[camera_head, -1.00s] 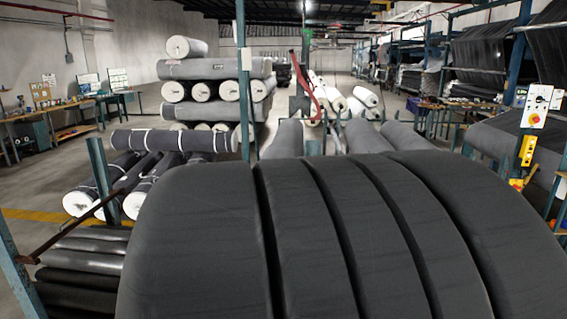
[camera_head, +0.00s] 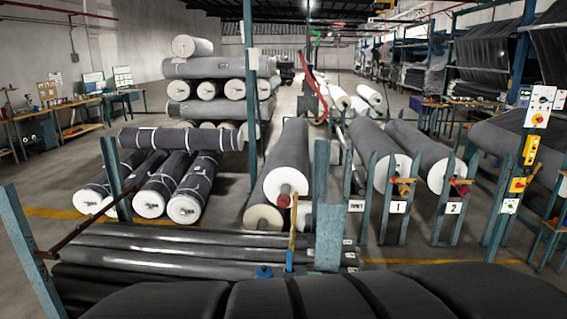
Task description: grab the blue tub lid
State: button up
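No blue tub lid can be clearly made out. A small blue object (camera_head: 263,272) shows at the lower middle, just beyond the dark rolls in the foreground; it is too small to tell whether it is the lid. Right beside it, a thin upright piece (camera_head: 291,250), blue below and yellow above, stands in front of the stacked rolls. My gripper is not in view.
Large dark rolls (camera_head: 330,298) fill the bottom edge. Dark rolls (camera_head: 190,250) lie stacked behind them, with teal posts (camera_head: 113,178) at the left. Racked grey rolls (camera_head: 380,150) stand at centre right. Open floor (camera_head: 60,200) shows at left.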

aim_at(263, 271)
jog(key=j, duration=0.35)
jog(key=i+u, duration=0.35)
jog(key=i, duration=0.8)
